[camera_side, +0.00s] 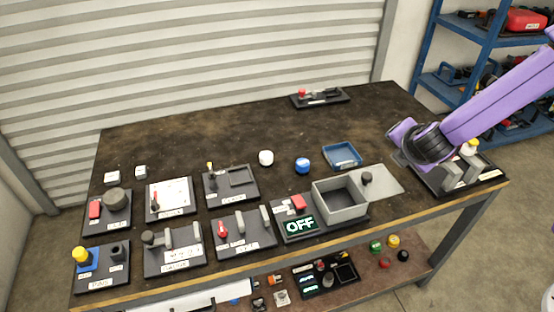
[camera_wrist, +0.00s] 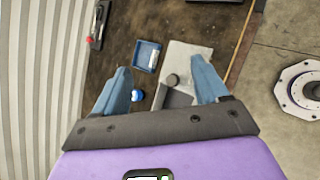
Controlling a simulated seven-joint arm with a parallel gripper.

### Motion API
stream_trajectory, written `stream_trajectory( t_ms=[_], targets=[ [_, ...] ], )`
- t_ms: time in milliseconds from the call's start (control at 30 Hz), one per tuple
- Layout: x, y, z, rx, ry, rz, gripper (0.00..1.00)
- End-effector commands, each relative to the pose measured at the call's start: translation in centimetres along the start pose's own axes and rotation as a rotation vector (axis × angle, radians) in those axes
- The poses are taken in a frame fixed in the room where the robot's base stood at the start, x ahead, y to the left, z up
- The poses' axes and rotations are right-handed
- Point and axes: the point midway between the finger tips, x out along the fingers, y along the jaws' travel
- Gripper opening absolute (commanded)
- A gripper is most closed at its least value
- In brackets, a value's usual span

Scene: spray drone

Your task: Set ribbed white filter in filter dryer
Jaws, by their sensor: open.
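A small round white piece (camera_side: 266,157) stands on the table in the side view; it may be the ribbed white filter, but ribs are too small to tell. A grey open-topped box (camera_side: 340,198) sits on a black base with a red switch and a lit OFF sign (camera_side: 300,225); it may be the filter dryer, but its label is unreadable. The box shows partly in the wrist view (camera_wrist: 177,99). My gripper (camera_wrist: 160,66) is open and empty, its blue fingers spread above the table's right part. In the side view its fingers are hard to make out.
A blue-capped piece (camera_side: 302,166) and a blue tray (camera_side: 342,155) lie behind the box. A dark knob (camera_side: 367,178) stands on a pale plate (camera_side: 385,182). Several black-based fixtures fill the front left. The back middle of the table is clear.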

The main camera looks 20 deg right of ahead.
Motion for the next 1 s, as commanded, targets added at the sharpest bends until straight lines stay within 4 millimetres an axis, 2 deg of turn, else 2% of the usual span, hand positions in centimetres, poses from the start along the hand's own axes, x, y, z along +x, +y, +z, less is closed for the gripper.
stream_trajectory(
  t_ms=[100,200,267,400,600,700,800,1000],
  targets=[
    [2.4,3.7,-2.9,-0.179,-0.056,0.124,0.73],
    [4.1,6.4,-5.7,-0.328,-0.09,0.23,0.73],
    [5.1,7.7,-7.5,-0.417,-0.106,0.292,0.73],
    [7.2,10.1,-12.6,-0.626,-0.123,0.438,0.73],
    [9.5,11.1,-19.7,-0.883,-0.111,0.622,0.73],
    [10.1,10.9,-22.1,-0.966,-0.097,0.685,0.73],
    [10.4,10.8,-23.6,-1.014,-0.087,0.724,0.73],
    [11.4,11.4,-24.5,-1.031,-0.083,0.743,0.73]
  ],
)
